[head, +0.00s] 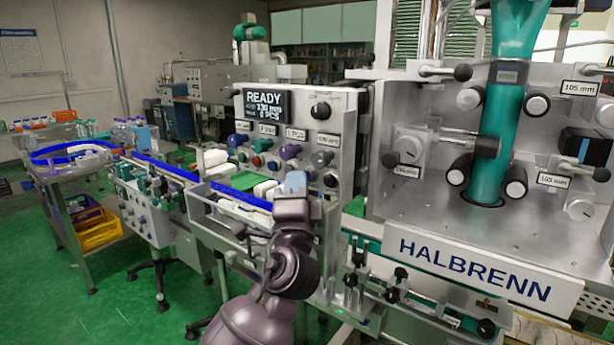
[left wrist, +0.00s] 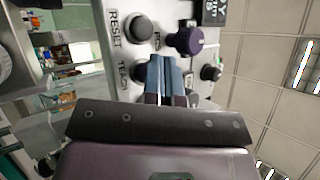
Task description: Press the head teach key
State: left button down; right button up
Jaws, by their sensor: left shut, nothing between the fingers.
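The control panel (head: 300,118) stands upright in the middle of the head view, with a dark display (head: 266,105) reading READY. In the left wrist view a sideways TEACH label (left wrist: 124,76) sits beside a dark round key (left wrist: 140,72), partly hidden by my fingers. My left gripper (left wrist: 165,68) is shut and empty, its blue-grey fingertips in front of the panel, close to that key. Whether they touch it I cannot tell. In the head view the left gripper (head: 295,180) covers the lower part of the panel, and the TEACH key cannot be picked out. The right gripper is not in view.
A dark RESET key (left wrist: 138,27) and a purple knob (left wrist: 186,39) are close to the fingers. A conveyor with a blue rail (head: 240,198) runs in front of the panel. The HALBRENN machine (head: 475,268) with a teal column stands on the right. Green floor is open at lower left.

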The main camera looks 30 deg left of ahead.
pick_arm(q)
jog(key=shift+s, duration=0.7)
jog(key=shift+s, duration=0.1)
jog(key=s, duration=0.2)
jog(key=s+p, duration=0.1)
jog(key=s, duration=0.1)
jog(key=shift+s+a, duration=0.2)
jog(key=shift+s, duration=0.15)
dwell(0.7)
